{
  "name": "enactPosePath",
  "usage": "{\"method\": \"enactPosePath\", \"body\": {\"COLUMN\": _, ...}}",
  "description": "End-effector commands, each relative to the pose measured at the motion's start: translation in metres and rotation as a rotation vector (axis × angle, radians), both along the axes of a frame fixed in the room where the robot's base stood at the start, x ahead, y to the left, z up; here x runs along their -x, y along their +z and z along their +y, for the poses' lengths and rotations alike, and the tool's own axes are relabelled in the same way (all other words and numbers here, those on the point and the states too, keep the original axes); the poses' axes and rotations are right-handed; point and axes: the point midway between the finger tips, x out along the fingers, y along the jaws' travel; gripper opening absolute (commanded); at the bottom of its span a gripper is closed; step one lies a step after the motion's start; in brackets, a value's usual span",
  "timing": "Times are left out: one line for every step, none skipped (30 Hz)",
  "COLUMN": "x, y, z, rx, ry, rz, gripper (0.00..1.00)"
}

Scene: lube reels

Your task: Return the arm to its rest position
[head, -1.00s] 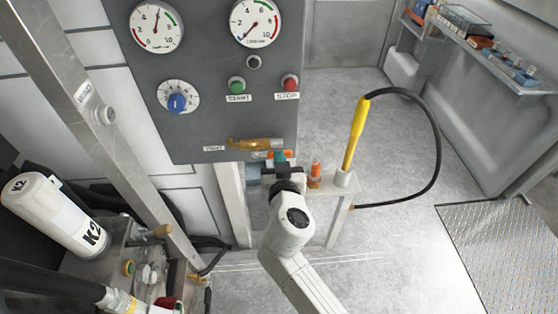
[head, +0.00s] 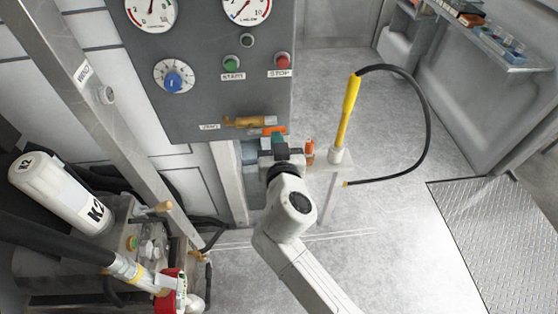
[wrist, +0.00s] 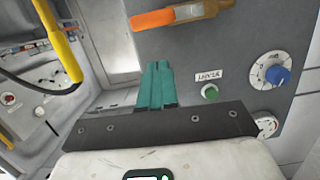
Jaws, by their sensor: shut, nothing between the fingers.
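My gripper (head: 279,143) is at the centre of the head view, at the end of my white arm, just below the panel's lower edge. Its teal fingers also show in the wrist view (wrist: 157,84), pressed together with nothing between them. The orange-and-brass vent valve handle (head: 248,123) sits just above the gripper in the head view. In the wrist view the handle (wrist: 180,14) is at the top, apart from the fingertips. Part of the low stand behind my gripper is hidden by my arm.
The grey panel (head: 200,100) carries gauges, a blue knob (head: 173,80), a green start button (head: 231,62) and a red stop button (head: 282,61). A yellow tool (head: 347,112) with a black hose stands right of my gripper. A white K2 cylinder (head: 60,190) lies left.

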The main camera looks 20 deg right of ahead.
Motion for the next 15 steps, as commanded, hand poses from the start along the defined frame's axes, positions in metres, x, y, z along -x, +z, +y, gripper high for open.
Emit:
{"method": "enactPosePath", "body": {"x": 0.009, "y": 0.000, "z": 0.004, "rx": 0.000, "ry": 0.004, "rz": 0.000, "gripper": 0.00}}
{"method": "enactPosePath", "body": {"x": 0.014, "y": 0.001, "z": 0.006, "rx": 0.000, "ry": 0.005, "rz": -0.001, "gripper": 0.00}}
{"method": "enactPosePath", "body": {"x": 0.020, "y": 0.002, "z": 0.008, "rx": 0.000, "ry": 0.005, "rz": 0.000, "gripper": 0.00}}
{"method": "enactPosePath", "body": {"x": 0.025, "y": 0.003, "z": 0.010, "rx": 0.000, "ry": 0.005, "rz": -0.001, "gripper": 0.00}}
{"method": "enactPosePath", "body": {"x": 0.030, "y": 0.004, "z": 0.011, "rx": 0.000, "ry": 0.005, "rz": -0.001, "gripper": 0.00}}
{"method": "enactPosePath", "body": {"x": 0.036, "y": 0.005, "z": 0.014, "rx": 0.001, "ry": 0.006, "rz": 0.000, "gripper": 0.00}}
{"method": "enactPosePath", "body": {"x": 0.040, "y": 0.007, "z": 0.014, "rx": 0.000, "ry": 0.005, "rz": 0.000, "gripper": 0.00}}
{"method": "enactPosePath", "body": {"x": 0.044, "y": 0.008, "z": 0.016, "rx": 0.000, "ry": 0.005, "rz": -0.001, "gripper": 0.00}}
{"method": "enactPosePath", "body": {"x": 0.048, "y": 0.009, "z": 0.017, "rx": 0.001, "ry": 0.005, "rz": -0.001, "gripper": 0.00}}
{"method": "enactPosePath", "body": {"x": 0.051, "y": 0.010, "z": 0.018, "rx": 0.002, "ry": 0.004, "rz": -0.001, "gripper": 0.00}}
{"method": "enactPosePath", "body": {"x": 0.054, "y": 0.010, "z": 0.019, "rx": 0.001, "ry": 0.004, "rz": 0.000, "gripper": 0.00}}
{"method": "enactPosePath", "body": {"x": 0.056, "y": 0.012, "z": 0.020, "rx": 0.002, "ry": 0.004, "rz": -0.001, "gripper": 0.00}}
{"method": "enactPosePath", "body": {"x": 0.058, "y": 0.012, "z": 0.021, "rx": 0.001, "ry": 0.004, "rz": -0.002, "gripper": 0.00}}
{"method": "enactPosePath", "body": {"x": 0.059, "y": 0.013, "z": 0.021, "rx": 0.001, "ry": 0.004, "rz": -0.002, "gripper": 0.00}}
{"method": "enactPosePath", "body": {"x": 0.060, "y": 0.013, "z": 0.021, "rx": 0.002, "ry": 0.003, "rz": -0.001, "gripper": 0.00}}
